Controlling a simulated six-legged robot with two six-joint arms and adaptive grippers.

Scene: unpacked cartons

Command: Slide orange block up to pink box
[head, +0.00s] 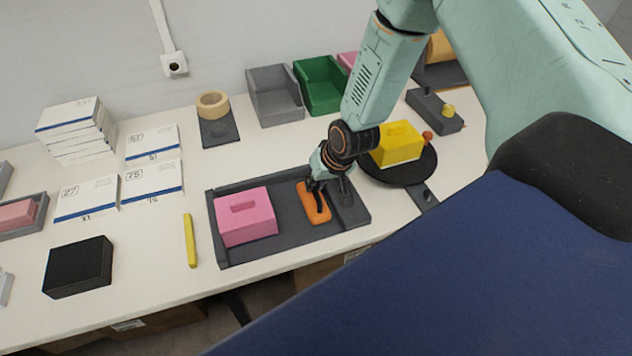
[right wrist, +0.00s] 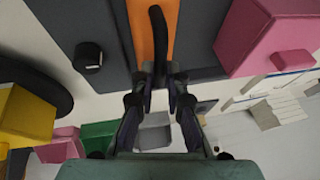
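The orange block (head: 306,201) lies in a dark grey tray (head: 262,254) and has a black bar handle on top. It also shows in the right wrist view (right wrist: 140,35), with the handle (right wrist: 158,35) along it. My left gripper is out of view.
A dark knob (head: 346,190) stands at the tray's right end. A yellow box (head: 398,144) sits on a black round plate behind right. A yellow bar (head: 190,240) lies left of the tray. Grey (head: 274,94) and green (head: 320,85) bins stand behind.

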